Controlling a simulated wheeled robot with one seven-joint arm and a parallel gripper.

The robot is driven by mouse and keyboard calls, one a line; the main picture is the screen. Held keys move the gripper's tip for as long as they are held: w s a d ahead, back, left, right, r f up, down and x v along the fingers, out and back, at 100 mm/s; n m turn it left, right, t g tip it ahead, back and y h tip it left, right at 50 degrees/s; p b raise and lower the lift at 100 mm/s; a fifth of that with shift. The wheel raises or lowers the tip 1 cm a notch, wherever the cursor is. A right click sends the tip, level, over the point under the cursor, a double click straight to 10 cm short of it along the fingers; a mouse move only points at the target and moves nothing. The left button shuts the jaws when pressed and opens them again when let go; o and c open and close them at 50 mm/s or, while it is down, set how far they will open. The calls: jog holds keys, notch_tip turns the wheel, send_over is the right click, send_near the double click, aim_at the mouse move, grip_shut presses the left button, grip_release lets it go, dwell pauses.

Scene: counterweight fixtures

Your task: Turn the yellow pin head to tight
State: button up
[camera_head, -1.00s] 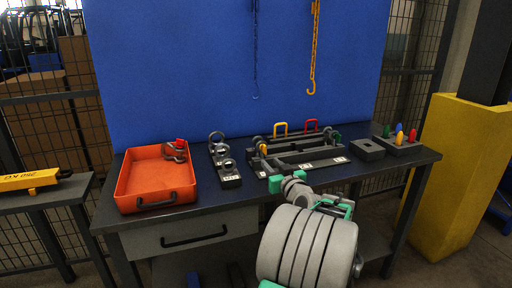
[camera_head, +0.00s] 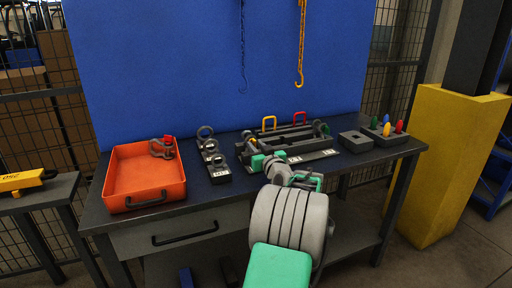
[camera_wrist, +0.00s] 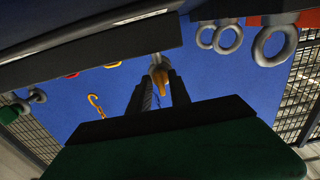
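The yellow pin head (camera_wrist: 160,82) shows in the wrist view as a small yellow piece with a grey end, between the tips of my two dark fingers. My gripper (camera_wrist: 160,90) looks open, with a finger on either side of the pin head and blue backdrop showing in the gap. In the head view my gripper (camera_head: 257,161) is at the left end of the dark fixture (camera_head: 312,156) on the bench. There, the pin head is mostly hidden by my gripper and hard to make out.
An orange tray (camera_head: 145,183) with a shackle (camera_head: 162,147) is on the left. Ring weights (camera_head: 211,151) stand between tray and fixture. A dark block (camera_head: 355,141) and a holder with coloured pegs (camera_head: 385,134) are on the right. A yellow hook (camera_head: 300,70) hangs behind.

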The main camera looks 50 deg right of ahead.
grip_shut()
